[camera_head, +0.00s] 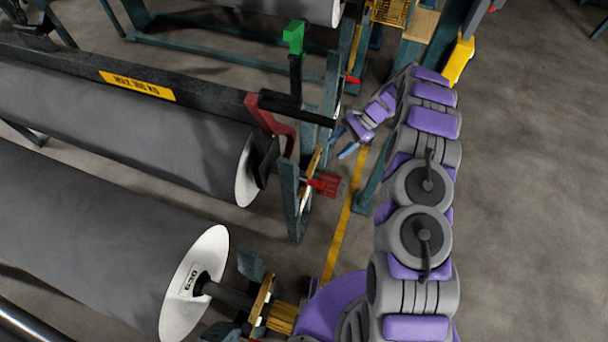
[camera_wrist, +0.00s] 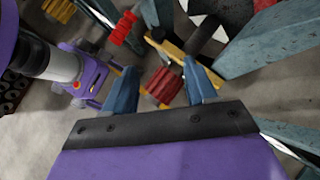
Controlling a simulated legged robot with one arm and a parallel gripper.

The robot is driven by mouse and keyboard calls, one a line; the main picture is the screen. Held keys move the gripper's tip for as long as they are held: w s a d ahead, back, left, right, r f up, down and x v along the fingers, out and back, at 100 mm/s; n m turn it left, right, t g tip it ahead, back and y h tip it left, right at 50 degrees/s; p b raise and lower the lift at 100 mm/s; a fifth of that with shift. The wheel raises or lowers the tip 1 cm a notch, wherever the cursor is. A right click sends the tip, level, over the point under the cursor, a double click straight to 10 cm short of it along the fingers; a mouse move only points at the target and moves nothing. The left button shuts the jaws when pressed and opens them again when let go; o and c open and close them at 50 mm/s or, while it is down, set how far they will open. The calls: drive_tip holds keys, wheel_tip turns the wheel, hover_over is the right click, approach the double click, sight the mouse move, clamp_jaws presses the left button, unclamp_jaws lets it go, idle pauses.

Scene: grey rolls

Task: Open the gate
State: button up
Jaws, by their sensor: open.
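No part is plainly marked as a gate; the likely latch part is a red ribbed knob (camera_head: 325,184) on a yellow plate (camera_head: 309,177) at a teal post (camera_head: 292,205). My gripper (camera_head: 346,142), with blue fingers, is open above and right of this knob in the head view. In the wrist view, a red ribbed knob (camera_wrist: 165,85) on a yellow bar (camera_wrist: 188,60) shows between the spread fingers of my gripper (camera_wrist: 162,68). I cannot tell whether they touch it. A second red knob (camera_wrist: 127,28) lies beyond.
Large grey rolls (camera_head: 110,125) with white ends fill the left. A dark red bracket (camera_head: 272,122) and a green-topped lever (camera_head: 294,38) stand near the post. A yellow floor line (camera_head: 346,215) runs alongside. The concrete floor (camera_head: 530,190) at right is clear.

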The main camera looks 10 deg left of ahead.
drive_tip(key=f, duration=0.1)
drive_tip(key=b, duration=0.3)
hover_over(310, 176)
drive_tip(key=s, duration=0.3)
wheel_tip(310, 176, down, 11)
drive_tip(key=shift+a+f, duration=0.1)
drive_tip(key=shift+a, duration=0.25)
drive_tip(key=shift+c, duration=1.3)
drive_tip(key=shift+d, duration=0.2)
drive_tip(key=c, duration=0.4)
clamp_jaws()
drive_tip(key=shift+a, duration=0.1)
